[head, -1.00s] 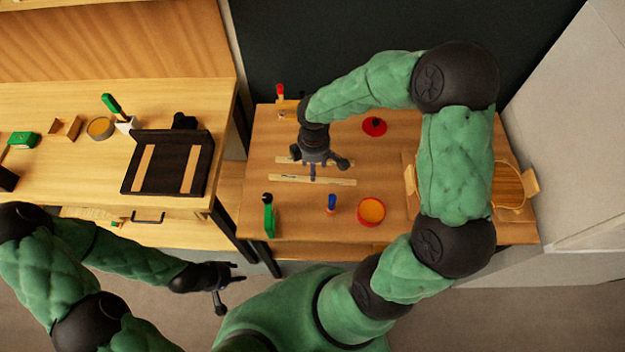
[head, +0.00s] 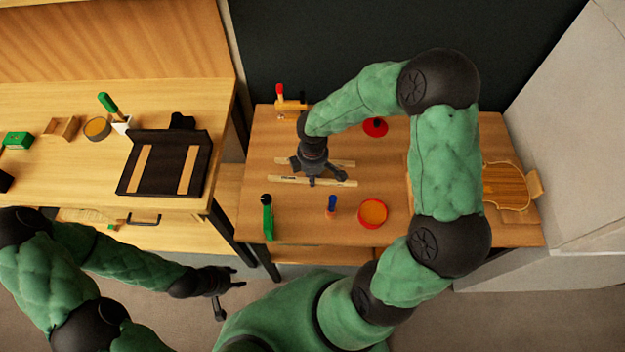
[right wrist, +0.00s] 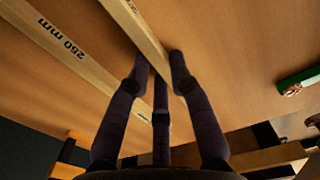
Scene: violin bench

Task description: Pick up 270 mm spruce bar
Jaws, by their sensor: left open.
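Two pale spruce bars lie on the right table, roughly parallel. The nearer, longer bar (head: 335,182) passes beneath my right gripper (head: 318,180); its printed label is too small to read in the head view. The farther bar (head: 343,162) is partly hidden by the gripper; in the right wrist view a bar marked "250 mm" (right wrist: 55,45) lies to the left. My left gripper (head: 232,290) is open and empty in front of the benches.
A red round item (head: 375,127) is behind. A violin-shaped plate (head: 507,187) lies right. The left bench holds a dark tray (head: 165,165).

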